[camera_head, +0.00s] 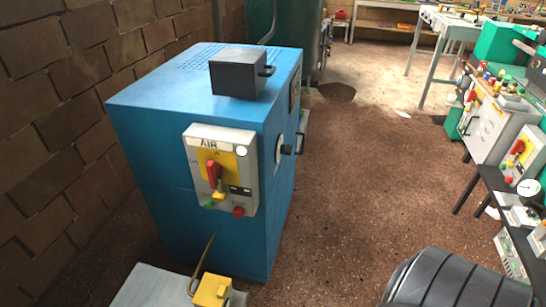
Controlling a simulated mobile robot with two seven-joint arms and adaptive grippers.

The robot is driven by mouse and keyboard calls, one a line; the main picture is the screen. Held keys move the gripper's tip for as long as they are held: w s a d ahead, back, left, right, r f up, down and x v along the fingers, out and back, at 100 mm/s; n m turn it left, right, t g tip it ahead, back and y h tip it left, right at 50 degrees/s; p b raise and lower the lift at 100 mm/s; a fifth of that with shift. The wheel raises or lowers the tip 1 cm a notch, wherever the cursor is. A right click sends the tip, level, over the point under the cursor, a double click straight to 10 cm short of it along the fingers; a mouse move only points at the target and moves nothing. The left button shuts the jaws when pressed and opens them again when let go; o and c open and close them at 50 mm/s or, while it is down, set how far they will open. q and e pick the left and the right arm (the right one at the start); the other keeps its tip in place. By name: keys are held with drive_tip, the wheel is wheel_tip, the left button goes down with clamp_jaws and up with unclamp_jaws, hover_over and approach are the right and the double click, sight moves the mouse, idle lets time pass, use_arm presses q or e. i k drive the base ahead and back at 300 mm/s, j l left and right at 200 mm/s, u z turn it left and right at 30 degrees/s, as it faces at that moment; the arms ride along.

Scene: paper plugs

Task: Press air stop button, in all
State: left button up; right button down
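A blue machine cabinet (160,165) stands left of centre. A light grey control box labelled AIR (247,172) is on its front face. The box has a yellow plate with a red rotary handle (213,174). A small round red button (238,211) sits at the lower right of the box, and a small green button (209,204) at its lower left. The lettering by the buttons is too small to read. Neither of my grippers is in view, and nothing touches the box.
A dark block with a handle (238,74) sits on the cabinet top. A yellow device (211,290) is at the bottom edge. A black ribbed cylinder (455,280) is at lower right. Benches with equipment (500,125) line the right. The brown floor (350,170) between is clear.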

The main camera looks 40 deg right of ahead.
sight(238, 213)
drive_tip(key=k+z, duration=0.1)
drive_tip(key=z, duration=0.75)
